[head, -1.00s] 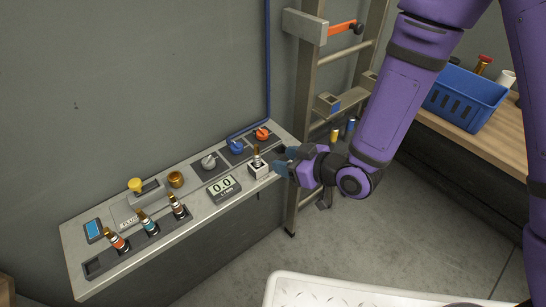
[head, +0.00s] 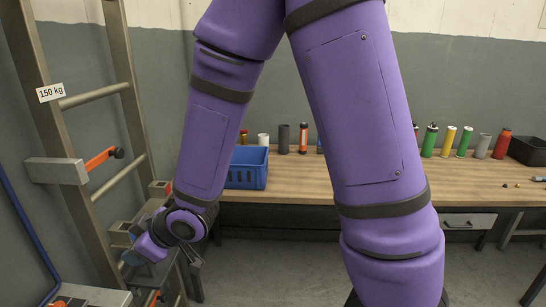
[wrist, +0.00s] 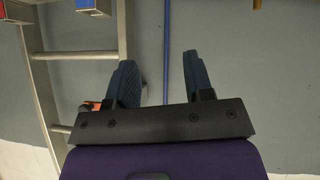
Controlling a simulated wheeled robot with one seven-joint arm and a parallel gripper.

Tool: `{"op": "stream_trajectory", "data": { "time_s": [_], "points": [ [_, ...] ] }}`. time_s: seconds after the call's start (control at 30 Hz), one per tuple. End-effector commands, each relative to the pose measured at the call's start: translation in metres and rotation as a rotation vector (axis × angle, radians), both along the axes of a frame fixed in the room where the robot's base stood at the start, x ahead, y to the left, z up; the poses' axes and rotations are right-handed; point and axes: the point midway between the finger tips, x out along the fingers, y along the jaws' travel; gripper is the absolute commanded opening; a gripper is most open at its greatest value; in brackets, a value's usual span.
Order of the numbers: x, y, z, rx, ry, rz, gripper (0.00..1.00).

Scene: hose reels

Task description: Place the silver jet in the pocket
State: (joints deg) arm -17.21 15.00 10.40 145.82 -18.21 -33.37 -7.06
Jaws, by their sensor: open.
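My gripper (head: 125,246) is at the lower left in the head view, beside the ladder. In the wrist view my gripper (wrist: 159,62) has its two dark blue fingers apart, with nothing between them. Box-like pockets are fixed on the ladder; a blue-marked pocket (wrist: 93,6) shows at the top left of the wrist view. A grey cylinder (head: 483,146) stands on the workbench at the right, but I cannot tell whether it is the silver jet. No silver jet can be made out for certain.
A blue basket (head: 247,168) stands on the wooden workbench (head: 285,185), with several coloured cylinders along the back. A blue hose (wrist: 167,50) runs along the wall. The floor is open below the bench.

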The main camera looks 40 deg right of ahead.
Motion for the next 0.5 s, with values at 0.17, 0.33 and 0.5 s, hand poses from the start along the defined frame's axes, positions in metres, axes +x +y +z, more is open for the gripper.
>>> {"op": "stream_trajectory", "data": {
  "time_s": [0.17, 0.33, 0.5],
  "points": [
    [0.005, -0.054, 0.047, -0.080, 0.029, -0.160, 0.47],
    [-0.006, -0.105, 0.088, -0.129, 0.084, -0.317, 0.47],
    [-0.032, -0.151, 0.125, -0.149, 0.153, -0.471, 0.47]
  ]
}}
